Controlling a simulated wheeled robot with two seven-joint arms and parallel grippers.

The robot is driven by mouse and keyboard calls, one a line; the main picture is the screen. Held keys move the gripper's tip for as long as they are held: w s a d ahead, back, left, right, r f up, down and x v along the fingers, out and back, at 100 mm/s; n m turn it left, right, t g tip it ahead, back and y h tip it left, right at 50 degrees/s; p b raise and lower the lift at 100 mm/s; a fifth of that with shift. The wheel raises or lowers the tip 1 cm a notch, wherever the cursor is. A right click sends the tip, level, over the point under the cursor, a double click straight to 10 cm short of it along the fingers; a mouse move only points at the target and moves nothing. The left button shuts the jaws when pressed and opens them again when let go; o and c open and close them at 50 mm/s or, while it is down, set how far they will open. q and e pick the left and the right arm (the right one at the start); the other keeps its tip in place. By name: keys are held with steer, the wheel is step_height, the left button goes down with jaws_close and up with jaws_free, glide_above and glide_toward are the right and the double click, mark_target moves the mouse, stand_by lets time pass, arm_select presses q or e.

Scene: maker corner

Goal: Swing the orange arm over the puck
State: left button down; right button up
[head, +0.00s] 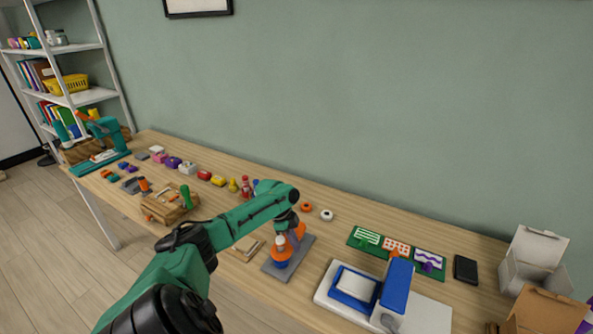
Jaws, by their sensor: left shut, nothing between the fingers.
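A small device with a grey base plate (297,262) stands on the table at the middle bottom of the head view. On it is a round orange and blue piece (281,254) with a white top. An orange part (299,231), which looks like the orange arm, shows just right of my gripper. My left gripper (292,233) points down over this device, shut and empty. It partly hides the orange part, and I cannot tell whether they touch. I cannot clearly make out which piece is the puck. My right gripper is not in view.
A blue and white machine (395,290) stands to the right, with a green board of patterned cards (397,247) behind it. An orange ring (306,207) and a white ring (326,215) lie behind the device. A wooden box (170,205) stands to the left.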

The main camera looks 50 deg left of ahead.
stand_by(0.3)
arm_select(q)
steer(key=shift+w+d+r+p, duration=0.1)
steer(key=shift+d+p, duration=0.15)
steer(key=shift+p, duration=0.1)
step_height(320, 180, up, 9)
steer(key=shift+r, duration=0.15)
stand_by(0.5)
